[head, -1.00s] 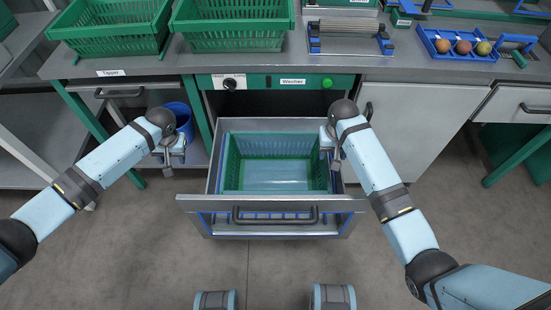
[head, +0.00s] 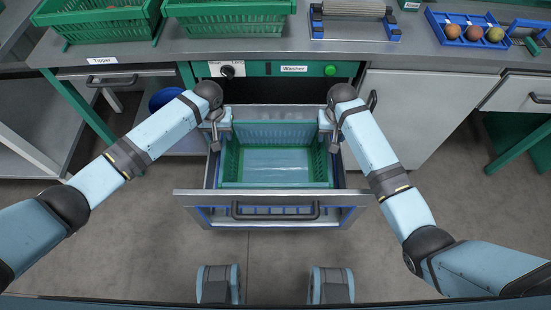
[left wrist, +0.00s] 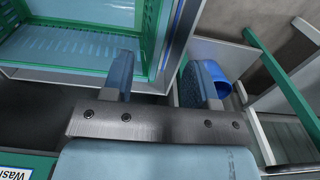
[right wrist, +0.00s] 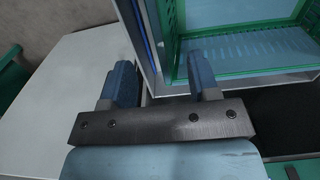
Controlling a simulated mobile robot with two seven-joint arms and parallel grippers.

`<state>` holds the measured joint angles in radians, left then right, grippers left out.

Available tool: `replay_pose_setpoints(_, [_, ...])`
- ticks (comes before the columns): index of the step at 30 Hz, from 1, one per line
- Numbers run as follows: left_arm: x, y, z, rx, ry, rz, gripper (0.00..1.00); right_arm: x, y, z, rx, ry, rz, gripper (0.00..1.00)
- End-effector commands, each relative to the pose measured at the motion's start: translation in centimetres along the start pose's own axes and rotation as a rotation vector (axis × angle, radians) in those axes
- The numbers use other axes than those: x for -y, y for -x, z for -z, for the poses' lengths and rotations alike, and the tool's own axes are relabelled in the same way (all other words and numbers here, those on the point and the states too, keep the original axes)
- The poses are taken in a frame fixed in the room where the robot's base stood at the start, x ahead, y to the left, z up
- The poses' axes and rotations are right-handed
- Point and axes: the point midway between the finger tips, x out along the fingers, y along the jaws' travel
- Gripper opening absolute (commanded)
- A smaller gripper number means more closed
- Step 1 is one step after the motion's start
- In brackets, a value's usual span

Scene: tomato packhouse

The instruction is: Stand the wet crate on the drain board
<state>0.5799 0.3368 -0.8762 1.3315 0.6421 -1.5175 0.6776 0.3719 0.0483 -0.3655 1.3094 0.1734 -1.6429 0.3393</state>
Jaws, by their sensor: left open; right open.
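The green crate (head: 275,184) sits in the pulled-out washer drawer (head: 190,200). Its inside looks bluish. My left gripper (head: 215,145) is open at the crate's left side, near the drawer's left wall. In the left wrist view its fingers (left wrist: 162,80) are apart, with nothing between them but the drawer's edge beyond. My right gripper (head: 330,145) is open at the crate's right side. In the right wrist view its fingers (right wrist: 163,82) are apart near the crate's wall (right wrist: 172,20). I cannot tell whether either touches the crate. I cannot make out a drain board for certain.
Two green crates (head: 95,14) (head: 225,16) stand on the counter (head: 270,48) at the back left. A rack with rods (head: 354,10) and a blue tray of tomatoes (head: 468,36) stand further right. A blue bucket (head: 166,98) is under the counter at left. The drawer front has a handle (head: 275,215).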

Motion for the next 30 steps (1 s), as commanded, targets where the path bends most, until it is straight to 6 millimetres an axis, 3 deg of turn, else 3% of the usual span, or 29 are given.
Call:
replay_pose_setpoints(9, [0.0, -6.4, -0.1, 0.004, 0.001, 0.002, 0.53, 0.0, -6.4, 0.0, 0.003, -0.001, -0.001, 0.55])
replay_pose_setpoints(15, [0.0, -9.5, 0.0, 0.003, 0.001, 0.001, 0.53, 0.0, -9.4, 0.0, 0.002, -0.001, -0.001, 0.55])
replay_pose_setpoints(21, [0.1, -10.8, 0.0, 0.002, 0.001, 0.001, 0.53, 0.0, -10.8, 0.0, 0.001, 0.000, 0.000, 0.55])
replay_pose_setpoints(30, [0.1, -11.0, 0.0, 0.001, 0.001, 0.001, 0.53, 0.0, -11.0, 0.0, 0.001, 0.000, 0.000, 0.55])
